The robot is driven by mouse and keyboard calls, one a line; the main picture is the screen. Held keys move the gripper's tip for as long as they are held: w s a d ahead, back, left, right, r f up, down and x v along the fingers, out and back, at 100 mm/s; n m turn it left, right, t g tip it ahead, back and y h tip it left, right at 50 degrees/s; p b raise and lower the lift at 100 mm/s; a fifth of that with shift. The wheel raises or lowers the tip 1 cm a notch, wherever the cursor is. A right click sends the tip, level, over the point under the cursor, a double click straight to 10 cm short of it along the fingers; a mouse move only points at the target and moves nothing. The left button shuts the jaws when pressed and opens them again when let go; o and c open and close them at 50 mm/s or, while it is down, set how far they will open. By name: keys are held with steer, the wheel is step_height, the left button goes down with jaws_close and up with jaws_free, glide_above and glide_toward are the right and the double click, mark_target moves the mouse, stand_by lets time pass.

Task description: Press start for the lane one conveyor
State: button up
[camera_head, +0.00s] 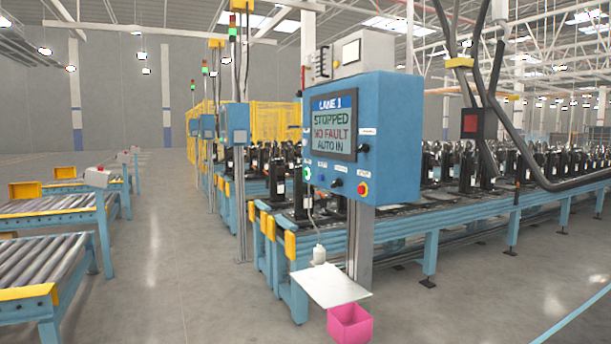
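A blue control box (392,140) stands on a grey post right of the middle. Its screen (333,128) reads LANE 1, STOPPED, NO FAULT, AUTO IN. Below the screen, a small green button (307,174) sits at the panel's lower left. A dark knob (336,182) is right of it, and a red button on a yellow ring (362,188) is at the lower right. The small white labels are too small to read. The lane conveyor (430,220) with dark units on it runs behind the box. My gripper is not in view.
A white shelf (328,286) and a pink bin (350,323) stick out below the panel. More blue control boxes (236,123) stand further back. Roller conveyors (45,245) line the left side. Thick dark hoses (535,165) hang at right. The grey floor aisle between is clear.

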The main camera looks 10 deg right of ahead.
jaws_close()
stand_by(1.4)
